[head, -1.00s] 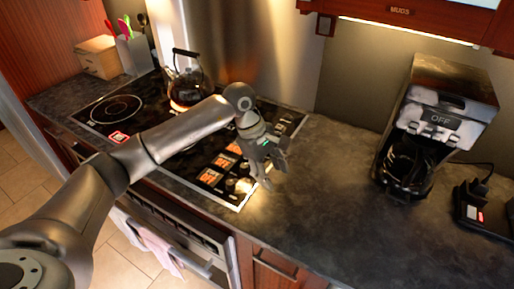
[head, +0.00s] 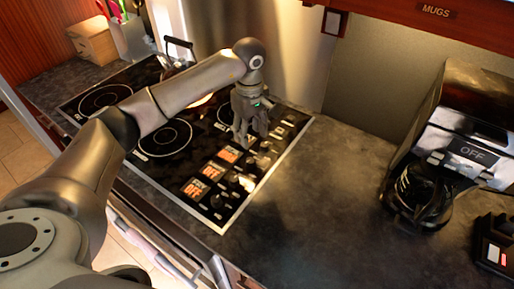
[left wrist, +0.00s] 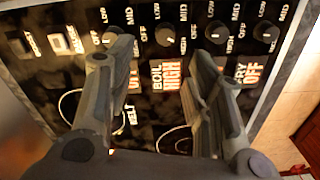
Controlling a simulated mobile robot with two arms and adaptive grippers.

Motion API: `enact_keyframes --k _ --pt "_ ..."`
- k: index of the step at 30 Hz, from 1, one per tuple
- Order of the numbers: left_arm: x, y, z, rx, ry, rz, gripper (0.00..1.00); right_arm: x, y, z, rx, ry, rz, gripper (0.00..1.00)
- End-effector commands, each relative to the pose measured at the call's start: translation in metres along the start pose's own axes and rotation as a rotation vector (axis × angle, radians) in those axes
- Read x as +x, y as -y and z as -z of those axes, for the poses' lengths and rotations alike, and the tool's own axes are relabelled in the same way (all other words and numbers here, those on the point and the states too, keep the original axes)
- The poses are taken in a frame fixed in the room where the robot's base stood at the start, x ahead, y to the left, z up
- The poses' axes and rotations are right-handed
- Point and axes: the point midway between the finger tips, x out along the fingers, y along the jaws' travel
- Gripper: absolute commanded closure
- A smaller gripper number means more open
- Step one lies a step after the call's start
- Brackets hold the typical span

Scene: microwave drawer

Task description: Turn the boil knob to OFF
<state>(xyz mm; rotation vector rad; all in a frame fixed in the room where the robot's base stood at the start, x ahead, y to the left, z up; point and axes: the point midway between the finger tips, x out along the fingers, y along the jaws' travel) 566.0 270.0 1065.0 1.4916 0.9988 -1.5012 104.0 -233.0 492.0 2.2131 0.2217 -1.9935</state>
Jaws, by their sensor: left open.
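The boil display (left wrist: 166,75) on the black stove panel reads "BOIL HIGH" in the left wrist view. The boil knob (left wrist: 165,34), dark and round, sits just beyond that display, with LOW, MID and HIGH marks around it. My left gripper (left wrist: 162,52) is open and empty, its fingers on either side of the display and short of the knob in the picture; I cannot tell its height above the panel. In the head view, my left gripper (head: 243,140) points down over the control panel and hides part of it. My right gripper is not in view.
Other knobs, including one to the right (left wrist: 216,32), stand in a row near the boil knob. A kettle (head: 179,47) is partly hidden behind my arm. The counter (head: 320,200) between is clear.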

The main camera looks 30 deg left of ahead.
Motion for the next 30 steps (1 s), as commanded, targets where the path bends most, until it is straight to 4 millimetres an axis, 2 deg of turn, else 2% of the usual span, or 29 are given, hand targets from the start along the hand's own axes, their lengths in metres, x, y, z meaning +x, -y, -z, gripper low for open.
enact_keyframes --k 5,13,18,24,30 --pt "0.021 0.002 -0.001 0.001 0.003 0.007 0.53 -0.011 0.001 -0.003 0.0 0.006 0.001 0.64" --pt "0.072 0.002 -0.002 -0.001 0.004 0.006 0.53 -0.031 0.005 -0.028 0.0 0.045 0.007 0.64" --pt "0.095 0.001 -0.001 0.0 0.003 0.004 0.53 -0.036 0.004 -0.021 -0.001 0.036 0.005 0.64" --pt "0.105 0.001 -0.001 0.001 0.001 0.001 0.53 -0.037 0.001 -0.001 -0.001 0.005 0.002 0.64" --pt "0.106 0.001 -0.001 0.001 0.001 0.001 0.53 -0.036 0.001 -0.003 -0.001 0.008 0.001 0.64"
